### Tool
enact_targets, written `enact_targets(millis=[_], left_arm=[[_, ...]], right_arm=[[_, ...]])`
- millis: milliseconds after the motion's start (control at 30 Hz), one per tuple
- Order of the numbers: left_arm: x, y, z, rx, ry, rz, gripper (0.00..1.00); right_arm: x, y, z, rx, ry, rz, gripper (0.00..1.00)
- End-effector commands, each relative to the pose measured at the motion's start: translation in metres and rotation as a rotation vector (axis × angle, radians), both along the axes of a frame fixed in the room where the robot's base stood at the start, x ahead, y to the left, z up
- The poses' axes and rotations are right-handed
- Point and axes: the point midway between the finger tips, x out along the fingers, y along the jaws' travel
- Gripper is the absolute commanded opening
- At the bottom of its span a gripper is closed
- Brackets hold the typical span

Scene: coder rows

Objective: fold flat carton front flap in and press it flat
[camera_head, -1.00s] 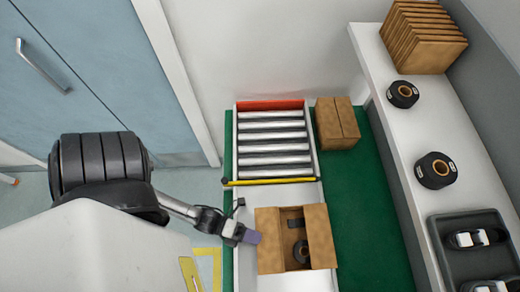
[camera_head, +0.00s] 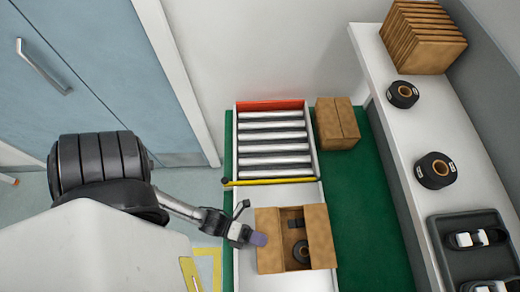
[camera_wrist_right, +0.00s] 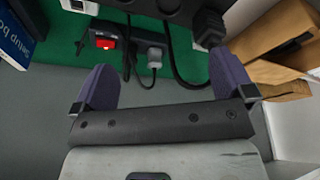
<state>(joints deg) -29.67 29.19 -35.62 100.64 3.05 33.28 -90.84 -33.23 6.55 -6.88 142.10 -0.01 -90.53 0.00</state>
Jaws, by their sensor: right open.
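The carton (camera_head: 266,262) stands at the near end of the conveyor, its top open between wide left and right flaps spread outward. A black roll (camera_head: 301,251) and a small dark item lie inside. I cannot make out the front flap separately. My left gripper (camera_head: 259,239) is at the carton's left flap, its purple fingertip over that flap; contact is unclear. One finger hides the other, so its opening cannot be told. My right gripper (camera_wrist_right: 165,77) shows in the right wrist view with its purple fingers wide apart and nothing between them.
Beyond the carton are a yellow bar (camera_head: 270,181) and rollers (camera_head: 272,145). A closed box (camera_head: 337,123) sits on the green mat (camera_head: 365,215). The right shelf (camera_head: 410,150) holds rolls, a tray and flat cartons. Cables and a red switch (camera_wrist_right: 105,43) show in the wrist view.

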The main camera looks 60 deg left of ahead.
Motion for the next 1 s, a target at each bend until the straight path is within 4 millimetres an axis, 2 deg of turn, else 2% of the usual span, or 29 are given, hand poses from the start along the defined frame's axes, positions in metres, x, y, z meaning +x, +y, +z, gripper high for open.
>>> enact_targets(millis=[367,533,667,1000], left_arm=[[0.000,0.000,0.000,0.001,0.001,0.000,0.00],[0.000,0.000,0.006,0.010,0.024,0.000,0.00],[0.000,0.000,0.013,0.029,0.074,0.001,0.00],[0.002,-0.001,0.031,0.108,0.281,0.000,0.00]], right_arm=[[0.000,0.000,0.000,-0.001,0.000,0.001,1.00],[0.000,-0.002,0.012,-0.006,0.001,0.003,1.00],[0.000,-0.003,0.032,-0.010,0.002,0.006,1.00],[0.000,-0.003,0.101,-0.009,0.000,0.006,1.00]])
